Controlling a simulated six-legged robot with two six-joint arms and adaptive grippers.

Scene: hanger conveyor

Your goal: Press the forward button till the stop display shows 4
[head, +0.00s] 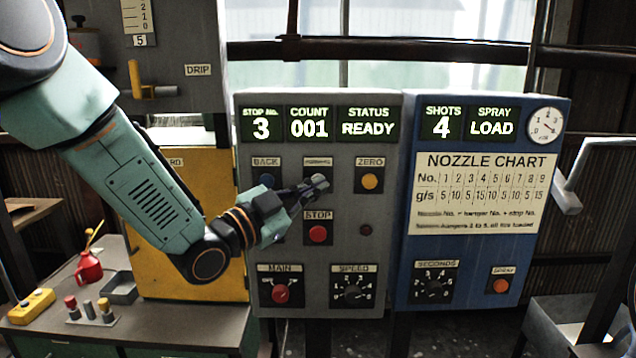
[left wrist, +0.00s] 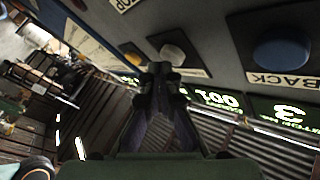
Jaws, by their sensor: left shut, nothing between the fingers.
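The grey control panel (head: 386,235) carries the stop display (head: 261,125), which reads 3. The forward button's label (head: 318,161) is partly covered in the head view, and the button is hidden behind my fingers. My left gripper (head: 318,184) is shut and empty in front of that button. In the left wrist view, my left gripper's tips (left wrist: 161,68) are close to a pale button (left wrist: 172,54), between the blue back button (left wrist: 282,53) and the yellow zero button (left wrist: 131,57). I cannot tell whether they touch it. My right gripper is not in view.
The count reads 001 and the status READY. A red stop button (head: 318,233) is below my fingers. A blue panel (head: 487,258) with a nozzle chart stands to the right. A bench (head: 180,322) with a red oil can (head: 89,266) is at lower left.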

